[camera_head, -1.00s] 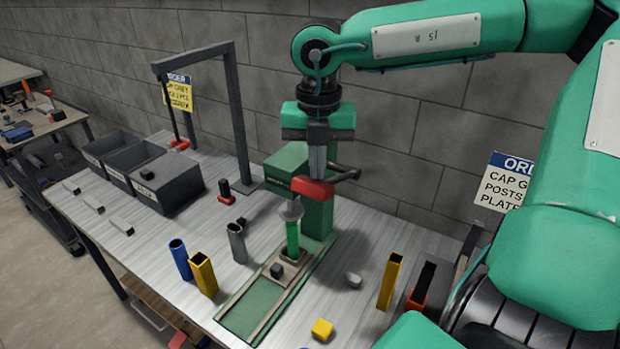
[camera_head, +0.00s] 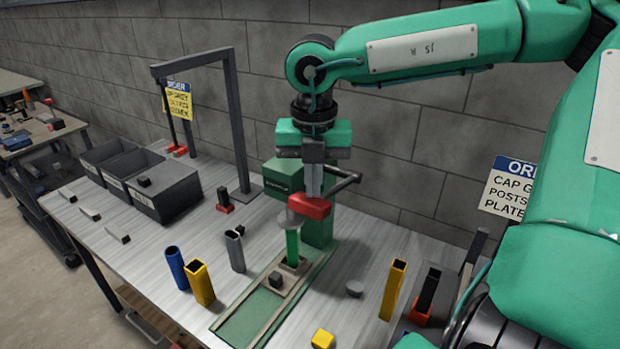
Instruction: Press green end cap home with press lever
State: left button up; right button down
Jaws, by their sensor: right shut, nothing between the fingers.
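The green press (camera_head: 318,225) stands at the back of the bench, with its press lever (camera_head: 345,183) reaching out from it. The red lever grip (camera_head: 311,207) is under my right gripper (camera_head: 313,193). That gripper is shut and empty, its fingertips pointing down at the top of the red grip and seemingly touching it. The grey round press head (camera_head: 291,217) is just over an upright green post (camera_head: 292,247) in the fixture. I cannot make out the green end cap separately; the press head hides the post's top. My left gripper is out of view.
A green rail base (camera_head: 240,325) runs forward from the press. Blue (camera_head: 177,268), yellow (camera_head: 200,284) and grey (camera_head: 235,251) posts stand left of it. Dark bins (camera_head: 165,190) and a grey frame (camera_head: 238,125) stand left.

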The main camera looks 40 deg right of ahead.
jog(key=shift+a+f+b, duration=0.1)
jog(key=shift+f+b, duration=0.2)
jog(key=shift+f, duration=0.15)
jog(key=shift+r+p, duration=0.3)
notch_tip(320, 180, up, 14)
jog(key=p, duration=0.6)
jog(key=shift+p, duration=0.35)
